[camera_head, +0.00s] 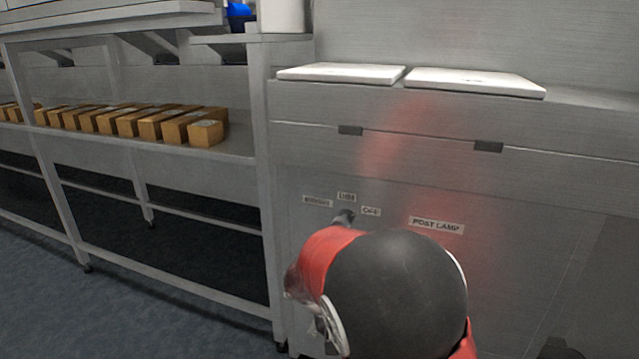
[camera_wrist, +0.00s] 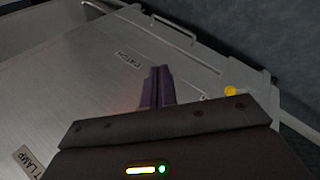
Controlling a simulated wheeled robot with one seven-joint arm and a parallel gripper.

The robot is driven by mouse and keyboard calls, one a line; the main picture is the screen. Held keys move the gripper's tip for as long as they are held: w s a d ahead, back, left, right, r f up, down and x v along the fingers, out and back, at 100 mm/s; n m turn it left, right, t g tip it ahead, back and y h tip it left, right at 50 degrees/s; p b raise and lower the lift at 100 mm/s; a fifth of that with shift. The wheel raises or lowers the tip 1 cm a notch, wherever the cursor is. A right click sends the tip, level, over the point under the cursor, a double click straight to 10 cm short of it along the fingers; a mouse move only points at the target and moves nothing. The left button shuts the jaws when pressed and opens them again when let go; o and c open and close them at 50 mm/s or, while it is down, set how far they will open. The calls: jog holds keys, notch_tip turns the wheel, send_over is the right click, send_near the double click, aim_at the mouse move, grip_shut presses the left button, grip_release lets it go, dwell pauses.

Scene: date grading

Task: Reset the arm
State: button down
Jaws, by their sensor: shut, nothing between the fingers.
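My arm, red with a large black rounded joint, fills the lower middle of the head view in front of a metal cabinet (camera_head: 375,185). It hides my gripper there. In the wrist view my gripper (camera_wrist: 157,72) shows as two purple fingers, pressed together and empty. They point over a grey metal panel (camera_wrist: 75,85); whether they touch it I cannot tell. A label reading CATCH (camera_wrist: 130,60) lies just beyond the fingertips. In the head view a dark switch knob (camera_head: 344,216) sits beside small labels, one reading OFF (camera_head: 370,211), and right of it a POST LAMP label (camera_head: 436,225).
Two white boards (camera_head: 475,82) lie on the cabinet top. A metal rack at left holds a row of several brown boxes (camera_head: 160,123). A small yellow knob (camera_wrist: 230,91) and a metal handle (camera_wrist: 175,27) show in the wrist view. The floor (camera_head: 150,310) at front left is clear.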

jog(key=s+d+r+t+y, duration=0.2)
jog(key=s+d+r+y, duration=0.1)
jog(key=s+r, duration=0.5)
jog(key=s+d+r+m+t+y+p, duration=0.1)
jog(key=s+d+r+t+y, duration=0.1)
jog(key=s+r, duration=0.6)
jog(key=s+d+y, duration=0.1)
jog(key=s+y, duration=0.1)
jog(key=s, duration=0.2)
jog(key=shift+m, duration=0.3)
jog(key=shift+d+r, duration=0.1)
